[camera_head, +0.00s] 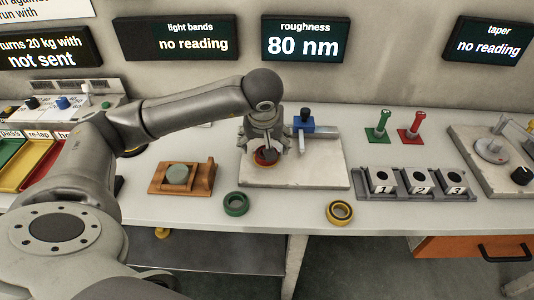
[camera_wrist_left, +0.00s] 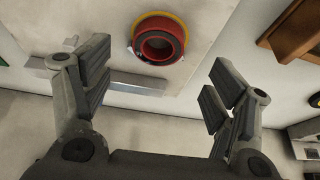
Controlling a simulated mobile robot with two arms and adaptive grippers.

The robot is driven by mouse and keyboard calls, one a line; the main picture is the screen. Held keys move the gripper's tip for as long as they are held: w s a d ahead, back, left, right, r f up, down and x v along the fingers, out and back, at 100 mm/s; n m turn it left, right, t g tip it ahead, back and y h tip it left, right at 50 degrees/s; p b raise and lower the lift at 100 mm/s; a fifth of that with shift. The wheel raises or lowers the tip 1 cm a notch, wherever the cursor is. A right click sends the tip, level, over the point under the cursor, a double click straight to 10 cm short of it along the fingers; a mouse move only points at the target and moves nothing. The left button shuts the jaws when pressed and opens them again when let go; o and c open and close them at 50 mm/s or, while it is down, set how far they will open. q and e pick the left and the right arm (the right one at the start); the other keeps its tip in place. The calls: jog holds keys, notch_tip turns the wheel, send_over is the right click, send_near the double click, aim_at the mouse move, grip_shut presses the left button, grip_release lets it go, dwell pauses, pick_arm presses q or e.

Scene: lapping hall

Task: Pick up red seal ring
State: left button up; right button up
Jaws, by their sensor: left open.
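The red seal ring (camera_head: 265,157) sits on the pale stone plate (camera_head: 300,175) in the head view, partly hidden by my left gripper. In the left wrist view the red ring (camera_wrist_left: 159,40) shows whole, with a yellow edge behind it and a dark centre. My left gripper (camera_head: 266,148) points down over the ring in the head view. In the left wrist view its two fingers (camera_wrist_left: 152,88) are spread wide, with nothing between them, and the ring lies beyond the fingertips. I cannot tell the exact gap to the ring. My right gripper is not in view.
A blue-topped gauge (camera_head: 303,123) stands behind the ring on the plate. A wooden block (camera_head: 206,176) is left of the plate. A green ring (camera_head: 236,204) and a yellow ring (camera_head: 340,212) lie near the front edge. A numbered holder (camera_head: 417,190) is at the right.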

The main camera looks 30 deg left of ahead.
pick_arm(q)
jog(key=shift+w+f, duration=0.15)
jog(key=shift+f, duration=0.2)
jog(key=x, duration=0.4)
jog(key=shift+f+p, duration=0.15)
jog(key=shift+p, duration=0.25)
jog(key=shift+w+f, duration=0.15)
jog(key=shift+f, duration=0.05)
jog(key=c, duration=1.2)
jog(key=shift+c, duration=0.2)
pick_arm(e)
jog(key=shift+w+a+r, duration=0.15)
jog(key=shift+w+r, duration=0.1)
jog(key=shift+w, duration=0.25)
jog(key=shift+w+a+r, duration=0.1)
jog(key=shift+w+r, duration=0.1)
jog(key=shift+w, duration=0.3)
pick_arm(q)
jog(key=shift+r, duration=0.1)
